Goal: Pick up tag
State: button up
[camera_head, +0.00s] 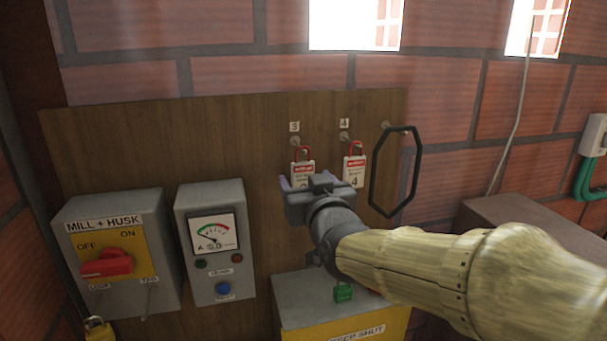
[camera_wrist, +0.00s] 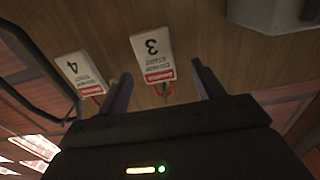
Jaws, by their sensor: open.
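Two white tags with red headers hang by red loops from hooks on the wooden board. Tag 3 (camera_head: 303,170) hangs under the label 3, and tag 4 (camera_head: 354,171) under the label 4 to its right. My gripper (camera_head: 301,182) is in front of the board by tag 3, with its jaws open. In the wrist view, upside down, tag 3 (camera_wrist: 153,57) shows ahead of and between the two fingers (camera_wrist: 158,88), and tag 4 (camera_wrist: 84,72) lies outside them to the left. Whether a finger touches tag 3 I cannot tell.
A black loop (camera_head: 372,180) hangs from a hook right of tag 4. A grey box with a red switch (camera_head: 105,262) and a meter box (camera_head: 214,235) are at left. A grey and yellow box (camera_head: 345,318) with a green padlock (camera_head: 343,293) is below my gripper.

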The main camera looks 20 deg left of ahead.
aim_at(303, 174)
jog(key=p+x, duration=0.2)
jog(key=x, duration=0.1)
jog(key=shift+w+r, duration=0.1)
jog(key=shift+w, duration=0.2)
jog(key=shift+w+a, duration=0.2)
jog(key=shift+w, duration=0.25)
jog(key=c, duration=1.1)
jog(key=shift+o, duration=0.2)
